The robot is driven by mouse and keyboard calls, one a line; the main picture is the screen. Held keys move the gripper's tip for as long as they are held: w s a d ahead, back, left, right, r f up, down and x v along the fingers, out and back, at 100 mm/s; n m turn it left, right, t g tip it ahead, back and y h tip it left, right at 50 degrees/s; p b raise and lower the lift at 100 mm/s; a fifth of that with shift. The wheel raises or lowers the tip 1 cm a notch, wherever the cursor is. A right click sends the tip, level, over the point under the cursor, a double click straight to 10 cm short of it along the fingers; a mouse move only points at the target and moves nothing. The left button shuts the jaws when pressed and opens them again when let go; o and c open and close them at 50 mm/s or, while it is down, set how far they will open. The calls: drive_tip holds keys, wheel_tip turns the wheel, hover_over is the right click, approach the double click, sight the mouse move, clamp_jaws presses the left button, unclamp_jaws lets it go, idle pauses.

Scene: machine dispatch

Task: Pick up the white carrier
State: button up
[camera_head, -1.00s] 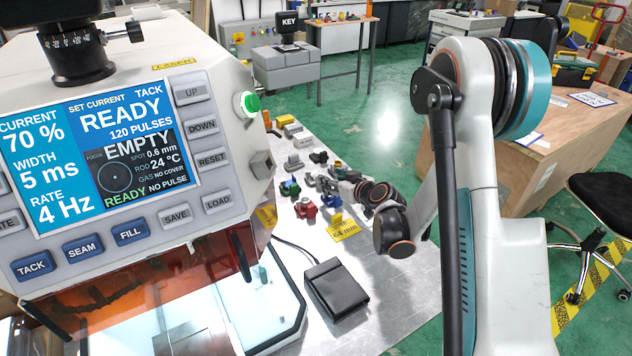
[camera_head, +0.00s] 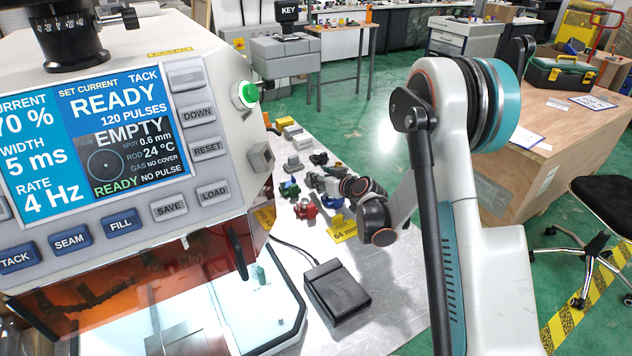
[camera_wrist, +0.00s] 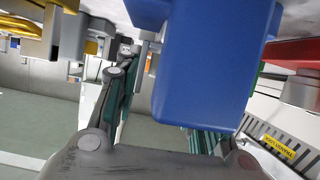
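My gripper (camera_head: 318,182) is low over the metal bench, among the small coloured parts, and is small in the head view. In the wrist view, my gripper's left finger (camera_wrist: 115,85) shows. A large blue block (camera_wrist: 205,65) close to the camera hides most of the right finger. The fingers look apart, with nothing clearly held between them. A pale grey-white piece (camera_head: 293,164) stands on the bench just behind and left of the gripper; I cannot tell for sure that it is the white carrier. The fingertips' contact with any part is hidden.
A blue part (camera_head: 289,189), a red part (camera_head: 305,208) and a yellow 64 mm sign (camera_head: 344,232) stand near the gripper. The laser machine (camera_head: 120,130) fills the left. A black pedal (camera_head: 337,291) lies on the bench (camera_head: 385,300), whose front right is clear.

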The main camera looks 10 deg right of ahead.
clamp_jaws()
drive_tip(key=shift+r, duration=0.1)
